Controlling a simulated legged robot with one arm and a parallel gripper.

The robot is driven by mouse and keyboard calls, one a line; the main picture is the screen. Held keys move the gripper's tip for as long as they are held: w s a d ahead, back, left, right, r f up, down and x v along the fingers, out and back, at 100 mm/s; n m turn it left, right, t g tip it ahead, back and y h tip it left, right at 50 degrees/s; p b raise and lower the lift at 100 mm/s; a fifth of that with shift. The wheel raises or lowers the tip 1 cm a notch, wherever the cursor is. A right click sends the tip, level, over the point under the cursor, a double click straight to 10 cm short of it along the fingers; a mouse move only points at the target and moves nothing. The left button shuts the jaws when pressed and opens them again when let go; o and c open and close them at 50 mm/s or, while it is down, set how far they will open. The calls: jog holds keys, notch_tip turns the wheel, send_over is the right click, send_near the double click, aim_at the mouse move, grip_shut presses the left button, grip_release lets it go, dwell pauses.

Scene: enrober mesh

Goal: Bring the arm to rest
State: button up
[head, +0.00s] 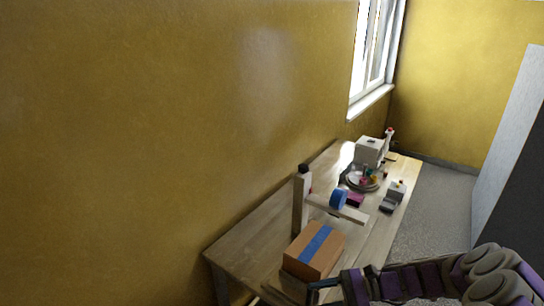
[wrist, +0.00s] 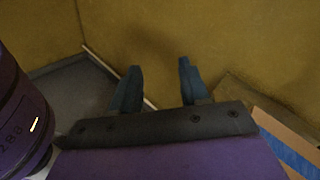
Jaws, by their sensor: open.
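My gripper (wrist: 160,72) is open in the wrist view, with two dark blue-grey fingers apart and nothing between them. Beyond the fingers are the yellow wall and a strip of grey floor. In the head view my purple and dark arm reaches in from the lower right, and my gripper (head: 318,290) is at its left end, in front of the cardboard box (head: 328,258). The fingertips are too small there to make out. The box has a blue strip on top and also shows at the right edge of the wrist view (wrist: 262,122), beside the gripper.
A wooden table (head: 245,238) stands along the yellow wall. On it are a wooden post frame (head: 300,205) with a blue roll (head: 337,199), a round tray (head: 351,184) with small coloured items, and a white machine (head: 369,151). Grey floor (head: 435,215) lies clear to the right.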

jog(key=s+a+r+n+g+h, duration=0.2)
jog(key=s+a+r+n+h, duration=0.15)
jog(key=s, duration=0.35)
jog(key=s+a+r+n+g+h, duration=0.2)
jog(key=s+a+r+n+h, duration=0.15)
jog(key=s+n, duration=0.2)
jog(key=s+d+n+t+h+b, duration=0.1)
jog(key=s+d+n+h, duration=0.1)
jog(key=s+d+h, duration=0.2)
jog(key=s+d+n+t+h, duration=0.2)
jog(key=s+d+h, duration=0.2)
jog(key=s, duration=0.7)
jog(key=shift+d+f+h+b, duration=0.25)
jog(key=shift+f+h+b, duration=0.15)
jog(key=shift+h, duration=0.2)
dwell(0.3)
